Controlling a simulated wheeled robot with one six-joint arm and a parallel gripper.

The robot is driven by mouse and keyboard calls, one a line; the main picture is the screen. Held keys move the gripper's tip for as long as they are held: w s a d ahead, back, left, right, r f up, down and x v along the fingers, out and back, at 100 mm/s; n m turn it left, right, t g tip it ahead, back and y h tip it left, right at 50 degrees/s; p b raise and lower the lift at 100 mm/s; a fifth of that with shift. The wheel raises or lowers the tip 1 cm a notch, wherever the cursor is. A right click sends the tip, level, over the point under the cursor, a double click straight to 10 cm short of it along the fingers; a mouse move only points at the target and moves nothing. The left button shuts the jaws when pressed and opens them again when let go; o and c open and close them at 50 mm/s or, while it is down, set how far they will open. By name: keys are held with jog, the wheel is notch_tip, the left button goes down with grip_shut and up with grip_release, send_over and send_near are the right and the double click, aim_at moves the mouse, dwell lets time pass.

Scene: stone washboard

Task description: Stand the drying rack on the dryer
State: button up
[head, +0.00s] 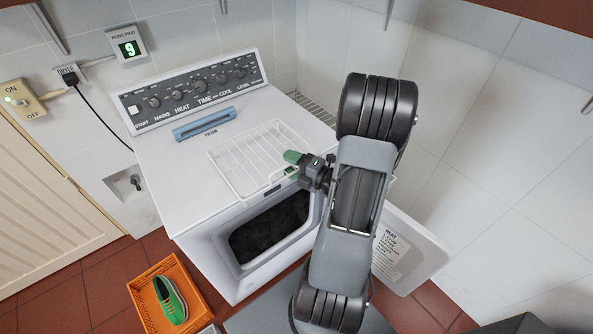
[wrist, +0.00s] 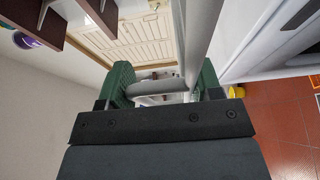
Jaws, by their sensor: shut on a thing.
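The drying rack (head: 258,158) is a white wire grid with a rounded frame. It lies roughly level over the top of the white dryer (head: 180,185), in front of the control panel. I cannot tell whether it touches the top or hangs just above it. My gripper (head: 291,165) has green fingers and is shut on the rack's right side. In the wrist view, a pale bar of the rack (wrist: 158,87) runs between the fingers of my gripper (wrist: 165,80). The fingers hide part of the held edge.
A blue filter piece (head: 204,124) sits on the dryer top behind the rack. The dryer door (head: 410,245) hangs open at the front right. An orange crate (head: 147,306) with a green shoe (head: 171,301) is on the floor. A black cord hangs at the left wall.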

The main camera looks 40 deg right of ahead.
aim_at(268, 146)
jog(key=w+b, duration=0.3)
jog(key=w, duration=0.8)
jog(key=shift+w, duration=0.3)
jog(key=shift+w+f+b, duration=0.35)
jog(key=shift+f+b, duration=0.25)
jog(key=shift+f, duration=0.15)
jog(key=shift+f+b, duration=0.8)
jog(key=shift+f, duration=0.65)
jog(key=o, duration=1.2)
jog(key=shift+o, duration=0.2)
jog(key=shift+s+f, duration=0.1)
jog(key=shift+s, duration=0.1)
jog(key=b+v, duration=0.1)
jog(key=v, duration=1.2)
jog(key=shift+s, duration=0.25)
